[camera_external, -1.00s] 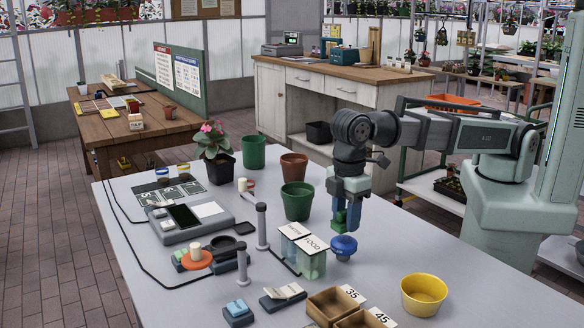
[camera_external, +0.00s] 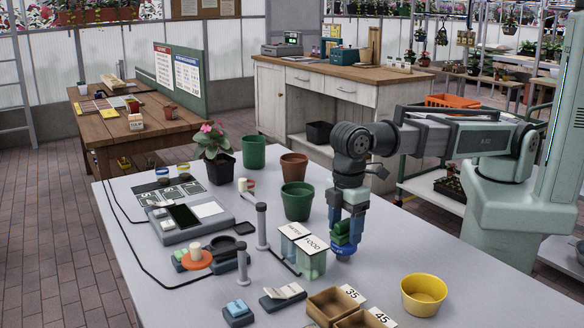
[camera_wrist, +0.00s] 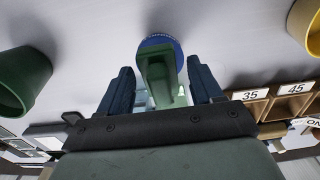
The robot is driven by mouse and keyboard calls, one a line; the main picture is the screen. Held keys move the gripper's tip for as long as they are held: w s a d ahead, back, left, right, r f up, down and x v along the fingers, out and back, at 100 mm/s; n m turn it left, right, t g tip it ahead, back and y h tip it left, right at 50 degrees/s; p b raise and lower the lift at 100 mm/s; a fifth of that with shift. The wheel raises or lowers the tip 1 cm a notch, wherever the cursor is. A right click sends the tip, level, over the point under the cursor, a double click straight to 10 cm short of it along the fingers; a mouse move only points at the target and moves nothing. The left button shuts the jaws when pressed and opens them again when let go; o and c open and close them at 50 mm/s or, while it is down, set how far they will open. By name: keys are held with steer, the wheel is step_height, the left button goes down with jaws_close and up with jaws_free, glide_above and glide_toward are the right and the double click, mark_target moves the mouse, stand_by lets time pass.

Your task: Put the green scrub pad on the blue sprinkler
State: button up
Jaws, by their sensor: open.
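The green scrub pad (camera_external: 341,227) sits between the fingers of my gripper (camera_external: 345,236), directly over the blue sprinkler (camera_external: 343,250). In the wrist view, the green pad (camera_wrist: 160,78) overlaps the blue sprinkler (camera_wrist: 160,44), whose round rim shows beyond it. My gripper (camera_wrist: 158,82) is open, with a finger on each side of the pad and a gap at both sides. The pad looks to rest on the sprinkler; the contact itself is partly hidden by the fingers. The sprinkler stands on the grey table (camera_external: 225,290).
Clear boxes with labelled lids (camera_external: 312,262) stand just left of the sprinkler. A green pot (camera_external: 297,203) is behind to the left. A yellow bowl (camera_external: 424,293) and wooden bins (camera_external: 335,300) are in front. The table to the right of the gripper is clear.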

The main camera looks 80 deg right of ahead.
mark_target(345, 221)
step_height(345, 221, up, 12)
steer(key=shift+r, duration=0.15)
stand_by(0.7)
stand_by(0.5)
